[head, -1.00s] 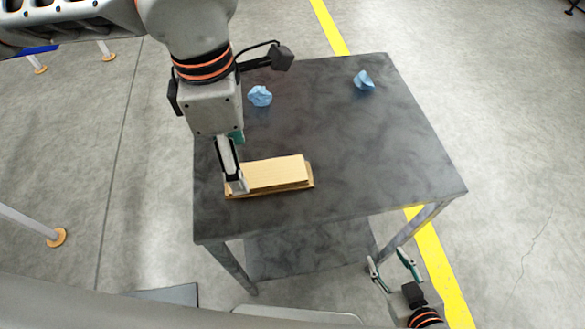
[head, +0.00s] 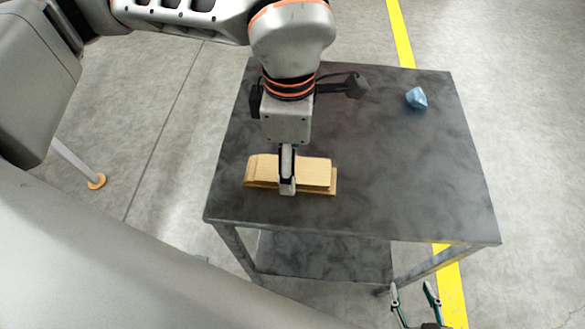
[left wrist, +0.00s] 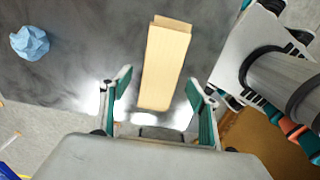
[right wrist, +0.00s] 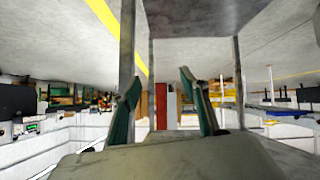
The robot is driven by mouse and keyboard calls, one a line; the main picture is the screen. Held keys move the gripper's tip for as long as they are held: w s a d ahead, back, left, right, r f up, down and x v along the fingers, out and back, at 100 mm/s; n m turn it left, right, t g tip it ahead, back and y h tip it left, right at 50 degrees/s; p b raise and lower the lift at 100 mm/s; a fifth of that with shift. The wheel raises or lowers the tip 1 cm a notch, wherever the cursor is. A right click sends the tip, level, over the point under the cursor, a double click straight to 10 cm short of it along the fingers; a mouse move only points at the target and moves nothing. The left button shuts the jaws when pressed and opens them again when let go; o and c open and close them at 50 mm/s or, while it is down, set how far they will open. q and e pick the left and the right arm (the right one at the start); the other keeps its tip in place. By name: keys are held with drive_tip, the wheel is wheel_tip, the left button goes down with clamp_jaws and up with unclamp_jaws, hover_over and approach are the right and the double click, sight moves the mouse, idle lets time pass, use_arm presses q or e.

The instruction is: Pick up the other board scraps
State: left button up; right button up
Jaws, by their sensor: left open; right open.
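Tan board scraps (head: 316,174) lie stacked near the front edge of the dark table, the lower one showing as a thin rim. They also show in the left wrist view (left wrist: 166,62). My left gripper (head: 287,190) is open above the middle of the stack and hides part of it. In the left wrist view its fingers (left wrist: 158,90) stand apart on either side of the near end of the stack; I cannot tell whether they touch it. My right gripper (head: 415,290) is open and empty below the table's front right, with its fingers apart in the right wrist view (right wrist: 160,85).
A blue crumpled piece (head: 416,97) lies at the table's back right. A blue crumpled piece (left wrist: 30,42) shows in the left wrist view. The dark table (head: 400,165) is clear right of the boards. A lower shelf and legs stand beneath it.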

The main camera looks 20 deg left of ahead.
use_arm(q)
wheel_tip(320, 180, down, 2)
drive_tip(key=shift+f, duration=0.2)
drive_tip(key=c, duration=1)
drive_tip(key=shift+r, duration=0.1)
drive_tip(key=shift+c, duration=0.2)
